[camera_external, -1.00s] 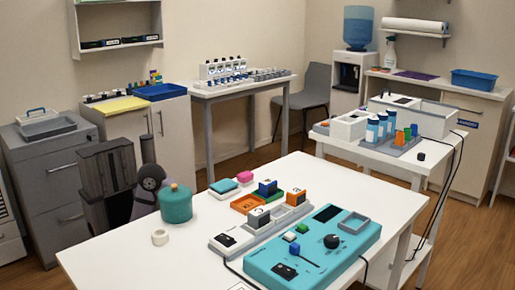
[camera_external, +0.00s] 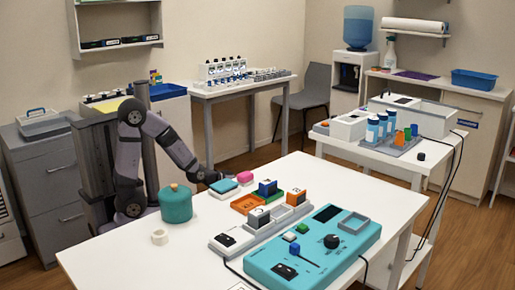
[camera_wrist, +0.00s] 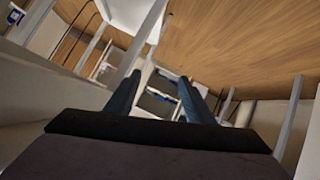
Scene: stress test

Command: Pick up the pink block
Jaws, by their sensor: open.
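The pink block (camera_external: 245,178) lies on the white table (camera_external: 345,188) near its back edge, beside a flat teal-topped block (camera_external: 223,186). My gripper (camera_external: 206,178) is behind and left of these blocks at the table's back edge, small and hard to make out in the external view. In the wrist view, the two fingers of my gripper (camera_wrist: 158,85) are spread apart with nothing held between them. The pink block does not show in the wrist view, which faces the floor and furniture.
A teal lidded pot (camera_external: 176,205) and a white ring (camera_external: 160,237) stand left of the blocks. An orange tray (camera_external: 246,204), blue and orange blocks, a grey-white device (camera_external: 226,241) and a large teal panel (camera_external: 300,262) lie to the right and front.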

